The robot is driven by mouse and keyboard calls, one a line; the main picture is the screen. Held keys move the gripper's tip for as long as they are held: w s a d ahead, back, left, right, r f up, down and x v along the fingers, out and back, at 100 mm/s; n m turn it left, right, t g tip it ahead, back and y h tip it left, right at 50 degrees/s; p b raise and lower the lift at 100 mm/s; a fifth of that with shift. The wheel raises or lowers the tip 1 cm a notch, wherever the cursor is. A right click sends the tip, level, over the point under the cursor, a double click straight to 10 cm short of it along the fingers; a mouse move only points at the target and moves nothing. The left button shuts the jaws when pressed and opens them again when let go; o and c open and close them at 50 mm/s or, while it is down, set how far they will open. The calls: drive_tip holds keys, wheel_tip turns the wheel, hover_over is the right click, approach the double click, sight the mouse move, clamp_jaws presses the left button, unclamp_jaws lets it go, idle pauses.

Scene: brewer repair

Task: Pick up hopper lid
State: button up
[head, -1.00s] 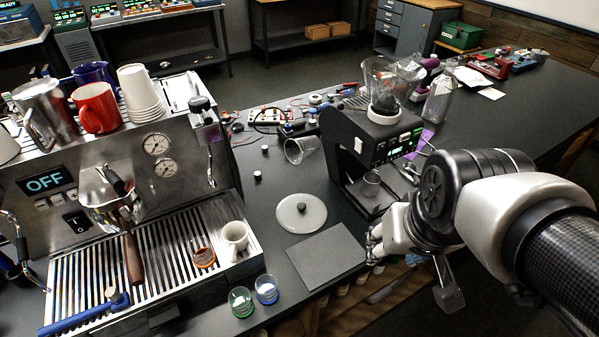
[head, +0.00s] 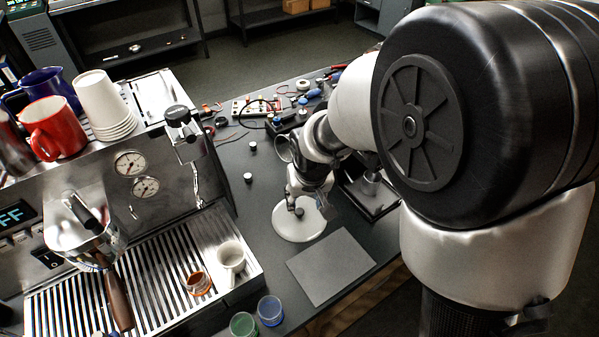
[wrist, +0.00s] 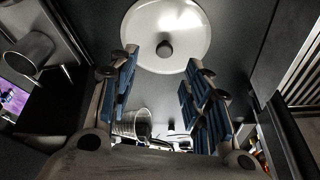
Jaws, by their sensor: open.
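The hopper lid (head: 284,225) is a pale round disc with a dark knob, lying flat on the dark bench. In the wrist view the lid (wrist: 150,35) is at the top centre, with its knob (wrist: 165,49) just beyond and between the fingertips. My gripper (wrist: 163,65) is open and empty, its blue-padded fingers spread on either side. In the head view my gripper (head: 299,203) hangs over the lid and hides part of it. I cannot tell the exact height of the fingertips above the lid.
A grey mat (head: 330,265) lies in front of the lid. The espresso machine (head: 180,255) stands to the left, with a white cup (head: 231,258) on its tray. Green (head: 243,325) and blue (head: 270,310) cups stand near the front edge.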

sight(299, 211)
drive_tip(key=x, duration=0.4)
drive_tip(key=shift+b, duration=0.35)
drive_tip(key=x, duration=0.1)
drive_tip(key=b+x, duration=0.1)
drive_tip(key=x, duration=0.1)
drive_tip(key=b+x, duration=0.1)
drive_tip(key=x, duration=0.1)
drive_tip(key=shift+a, duration=0.35)
drive_tip(key=shift+r, duration=0.1)
clamp_jaws()
